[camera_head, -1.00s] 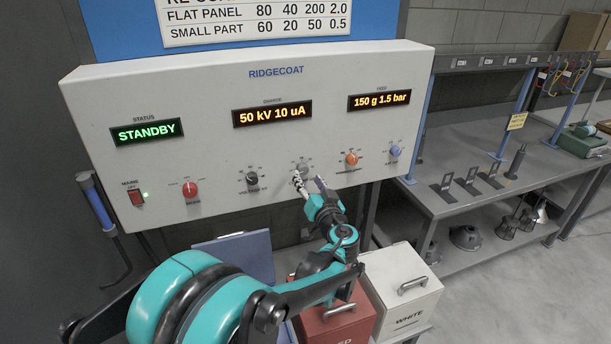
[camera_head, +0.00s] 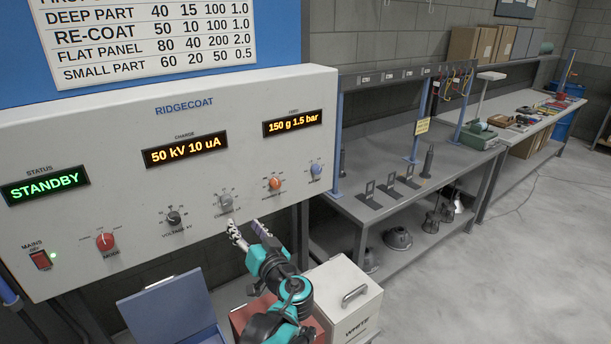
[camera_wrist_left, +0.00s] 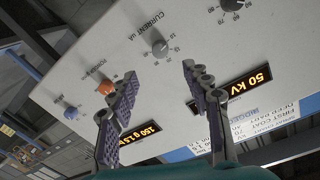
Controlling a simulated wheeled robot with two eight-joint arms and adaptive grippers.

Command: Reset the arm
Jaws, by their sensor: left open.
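My left gripper (camera_head: 247,229) is in front of the lower part of the white RIDGECOAT control panel (camera_head: 110,130), just below the grey current knob (camera_head: 226,203). In the left wrist view its two fingers (camera_wrist_left: 157,100) are spread apart with nothing between them. The current knob also shows there (camera_wrist_left: 160,47), beyond the fingers and apart from them. The orange knob (camera_wrist_left: 106,88) is partly behind one finger. The panel reads STANDBY, 50 kV 10 uA and 150 g 1.5 bar. My right gripper is not in view.
A white lidded box (camera_head: 345,290) stands below the panel, beside a red box (camera_head: 255,318) partly hidden by my arm. A blue lid (camera_head: 170,305) is at lower left. A grey bench (camera_head: 385,150) with holders is to the right. Open floor (camera_head: 530,250) lies at right.

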